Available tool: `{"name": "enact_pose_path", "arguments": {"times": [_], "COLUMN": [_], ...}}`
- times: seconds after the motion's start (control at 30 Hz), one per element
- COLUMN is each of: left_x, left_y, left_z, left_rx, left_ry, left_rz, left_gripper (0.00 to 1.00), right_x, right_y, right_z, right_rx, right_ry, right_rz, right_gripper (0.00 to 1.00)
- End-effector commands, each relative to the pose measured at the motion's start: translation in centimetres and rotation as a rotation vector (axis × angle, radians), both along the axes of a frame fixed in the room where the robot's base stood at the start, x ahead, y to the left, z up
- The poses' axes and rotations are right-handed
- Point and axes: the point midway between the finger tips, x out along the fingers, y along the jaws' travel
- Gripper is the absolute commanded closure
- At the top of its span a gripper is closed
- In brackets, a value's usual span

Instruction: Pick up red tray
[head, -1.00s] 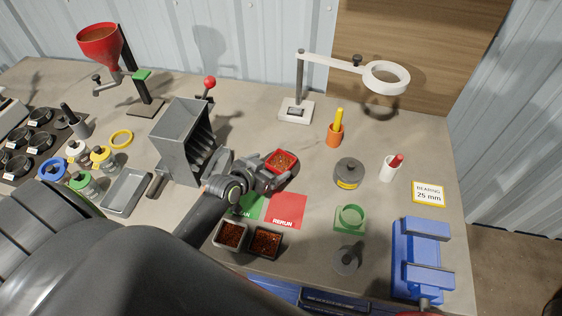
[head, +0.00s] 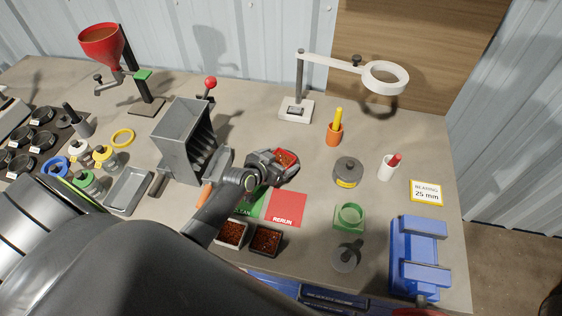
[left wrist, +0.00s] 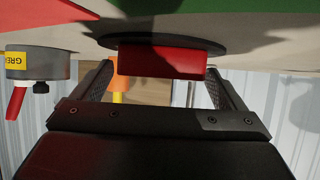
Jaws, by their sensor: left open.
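The gripper's jaws are open, with a finger on either side of the tray. In the left wrist view, which is upside down, the red tray (left wrist: 163,62) appears between the fingers of my left gripper (left wrist: 162,84), above a dark round base (left wrist: 225,46). Small gaps show beside the tray; I cannot tell whether a finger touches it. My right gripper is not in view.
A grey slotted box (head: 182,140) stands close left of the gripper. A grey canister (head: 347,172) and orange cup (head: 335,134) stand to the right.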

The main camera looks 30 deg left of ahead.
Motion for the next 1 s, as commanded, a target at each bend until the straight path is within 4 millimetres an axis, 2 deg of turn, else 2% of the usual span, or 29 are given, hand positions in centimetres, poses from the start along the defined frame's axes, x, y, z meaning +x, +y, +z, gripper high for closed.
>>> {"name": "enact_pose_path", "arguments": {"times": [0.03, 0.47, 0.77, 1.0], "left_x": [0.0, 0.0, 0.0, 0.0], "left_y": [0.0, 0.0, 0.0, 0.0], "left_z": [0.0, 0.1, 0.4, 2.8], "left_rx": [0.0, 0.0, 0.001, 0.002], "left_ry": [0.0, -0.001, -0.002, -0.004], "left_rz": [0.0, 0.0, 0.0, -0.001], "left_gripper": [0.07, 0.63, 0.63, 0.63], "right_x": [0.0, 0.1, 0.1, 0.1], "right_y": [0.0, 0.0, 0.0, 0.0], "right_z": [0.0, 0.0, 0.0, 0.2], "right_rx": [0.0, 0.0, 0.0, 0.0], "right_ry": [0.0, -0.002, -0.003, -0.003], "right_rz": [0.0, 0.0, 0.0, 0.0], "right_gripper": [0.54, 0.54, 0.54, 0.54]}}
